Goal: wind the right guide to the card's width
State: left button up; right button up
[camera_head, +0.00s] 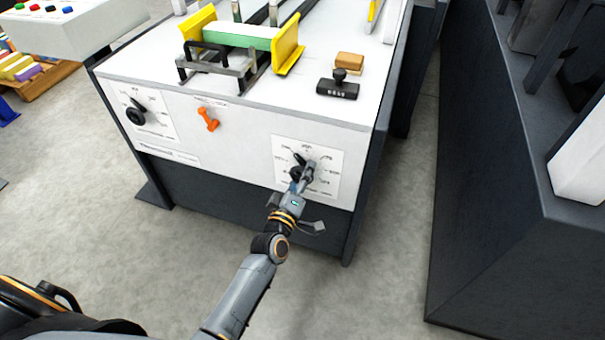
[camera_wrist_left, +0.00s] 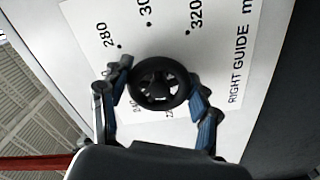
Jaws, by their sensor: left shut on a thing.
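The right guide's black handwheel (camera_wrist_left: 160,84) sits on a white dial plate marked "RIGHT GUIDE" (camera_wrist_left: 240,60) with printed numbers around it. In the head view the dial plate (camera_head: 325,157) is on the right of the machine's front panel. My left gripper (camera_wrist_left: 160,88) is shut on the handwheel, one finger on each side of its rim. In the head view the left gripper (camera_head: 301,175) reaches up to the wheel and covers part of it. The yellow guides (camera_head: 289,46) stand on top, with green card (camera_head: 238,36) between them. My right gripper is not in view.
A second dial with a black knob (camera_head: 136,115) and an orange lever (camera_head: 208,119) are on the same panel. A black stamp (camera_head: 338,86) and a tan block (camera_head: 349,63) lie on top. A dark machine (camera_head: 490,200) stands to the right, across a strip of floor.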

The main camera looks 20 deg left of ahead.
pick_arm(q)
jog(key=shift+n, duration=0.7)
jog(key=o, duration=1.2)
jog(key=shift+c, duration=0.2)
jog(key=s, duration=1.2)
jog(key=shift+a, duration=0.2)
